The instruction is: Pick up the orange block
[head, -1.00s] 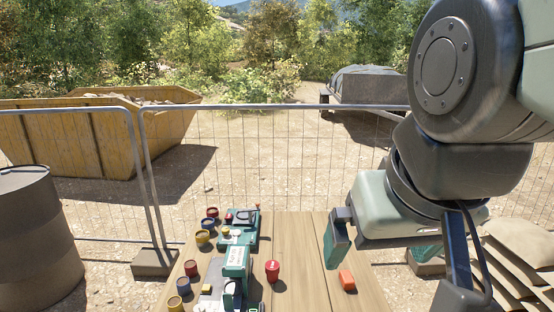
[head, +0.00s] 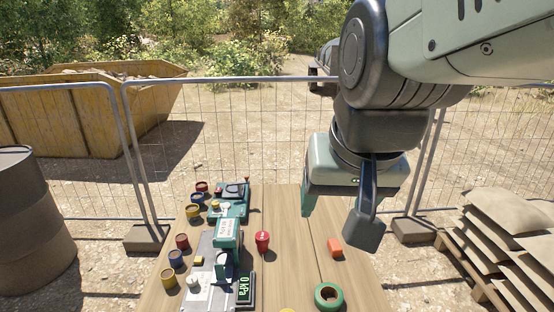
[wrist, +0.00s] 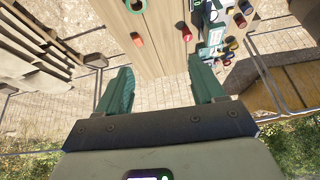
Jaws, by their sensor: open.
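The orange block (head: 335,247) lies on the right part of the wooden table in the head view. In the wrist view the orange block (wrist: 137,40) is small, near the top and left of centre, beyond the fingertips. My gripper (wrist: 160,82) is open with nothing between its two green fingers. In the head view my gripper (head: 340,215) hangs above the far right part of the table, apart from the block.
A red can (head: 262,242) stands left of the block. A green ring (head: 328,297) lies in front of it. Green devices, a kPa display (head: 245,288) and several coloured pots line the table's left side. A mesh fence (head: 260,140) stands behind; stacked sacks (head: 505,235) are at right.

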